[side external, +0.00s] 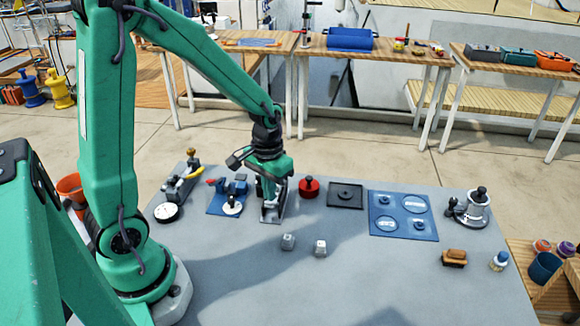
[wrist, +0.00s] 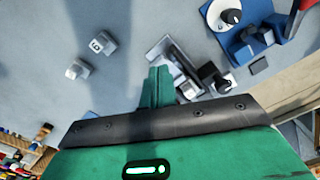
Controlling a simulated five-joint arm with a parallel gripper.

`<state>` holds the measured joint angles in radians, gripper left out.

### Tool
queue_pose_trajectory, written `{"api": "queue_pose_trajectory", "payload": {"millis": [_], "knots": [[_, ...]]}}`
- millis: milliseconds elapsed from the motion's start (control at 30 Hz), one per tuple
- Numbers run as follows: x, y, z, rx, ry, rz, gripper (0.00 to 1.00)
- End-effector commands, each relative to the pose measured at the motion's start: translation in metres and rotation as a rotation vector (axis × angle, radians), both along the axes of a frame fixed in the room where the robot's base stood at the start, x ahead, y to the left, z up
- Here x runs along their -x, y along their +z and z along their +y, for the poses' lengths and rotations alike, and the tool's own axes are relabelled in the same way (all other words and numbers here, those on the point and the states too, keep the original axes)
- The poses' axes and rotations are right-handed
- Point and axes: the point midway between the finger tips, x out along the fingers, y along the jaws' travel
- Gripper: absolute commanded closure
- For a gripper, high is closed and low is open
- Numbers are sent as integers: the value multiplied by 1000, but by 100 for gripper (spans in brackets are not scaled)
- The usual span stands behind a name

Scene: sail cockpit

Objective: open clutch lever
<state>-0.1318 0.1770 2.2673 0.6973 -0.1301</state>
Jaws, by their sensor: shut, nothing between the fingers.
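A grey metal fitting (side external: 271,214), which looks like the clutch, stands on the grey worktop, partly hidden beneath my gripper (side external: 272,198) in the side view. In the wrist view the fitting (wrist: 186,88) shows pale metal with a dark lever-like part (wrist: 212,78) on its right. My gripper also shows there as green fingers (wrist: 157,86), closed together and empty. They point down beside the fitting's left part and overlap it in the picture. I cannot tell whether they touch it or how far the lever is raised.
A blue fitting with a white dial (side external: 231,207) stands close left of the clutch. A red knobbed pot (side external: 308,188) is to its right, then a black tray (side external: 345,195) and a blue panel (side external: 403,230). Two small grey cubes (side external: 288,242) lie in front. The front middle worktop is clear.

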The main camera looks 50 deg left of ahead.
Motion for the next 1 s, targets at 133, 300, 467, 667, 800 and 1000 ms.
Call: {"api": "queue_pose_trajectory", "payload": {"millis": [133, 300, 467, 667, 800, 1000], "knots": [[0, -2, 0, 0, 0, 0, 100], [0, -4, 0, 0, 0, 0, 100], [0, -5, 0, 0, 0, 1, 100], [0, -7, 0, 0, 0, 1, 100], [0, -9, 0, 0, 0, 1, 100], [0, -11, 0, 0, 0, -1, 100]]}}
